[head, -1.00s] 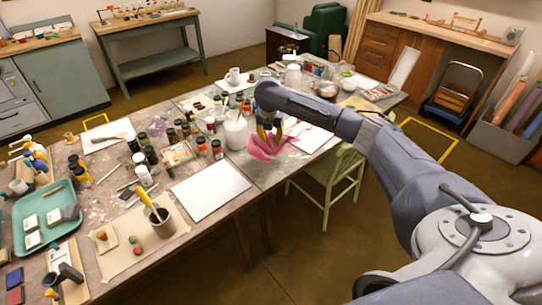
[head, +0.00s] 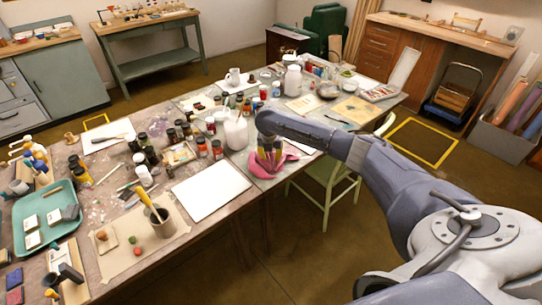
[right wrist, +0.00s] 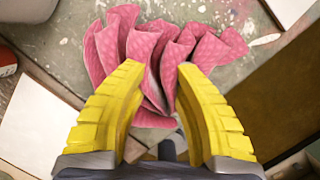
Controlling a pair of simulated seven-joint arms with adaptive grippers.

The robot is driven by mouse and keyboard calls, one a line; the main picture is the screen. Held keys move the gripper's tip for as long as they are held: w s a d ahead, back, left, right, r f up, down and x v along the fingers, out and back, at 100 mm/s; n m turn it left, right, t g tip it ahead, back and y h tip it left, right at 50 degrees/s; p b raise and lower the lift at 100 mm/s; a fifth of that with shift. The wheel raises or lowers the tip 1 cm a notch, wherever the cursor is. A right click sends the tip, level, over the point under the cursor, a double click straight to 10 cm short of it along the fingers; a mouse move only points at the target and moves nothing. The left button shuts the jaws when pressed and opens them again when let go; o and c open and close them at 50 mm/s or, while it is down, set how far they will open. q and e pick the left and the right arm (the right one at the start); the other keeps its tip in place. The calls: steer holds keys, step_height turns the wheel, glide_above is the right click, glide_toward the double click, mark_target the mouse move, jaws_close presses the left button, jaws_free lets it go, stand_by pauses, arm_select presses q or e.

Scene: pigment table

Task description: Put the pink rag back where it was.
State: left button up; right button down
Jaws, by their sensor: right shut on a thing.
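The pink rag (head: 287,160) is at the front edge of the paint-stained table, right of the white sheet, and looks spread against the tabletop. In the right wrist view the quilted, folded rag (right wrist: 140,45) fans out beyond my fingertips. My right gripper (head: 269,165) reaches down onto it from above, its yellow fingers shut on part of the rag. In the right wrist view the gripper (right wrist: 160,70) has folds of the rag between its fingers. Part of the rag is hidden behind the fingers. My left gripper is not in view.
A white sheet (head: 210,190) lies left of the rag. A cloudy white container (head: 236,133) and several paint jars (head: 202,147) stand close behind and left. A green chair (head: 328,185) is tucked at the table's right side.

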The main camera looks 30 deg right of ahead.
steer(key=shift+f, duration=0.1)
steer(key=c, duration=1.1)
jaws_free()
steer(key=shift+c, duration=0.2)
steer(key=v, duration=1.2)
steer(key=shift+s, duration=0.1)
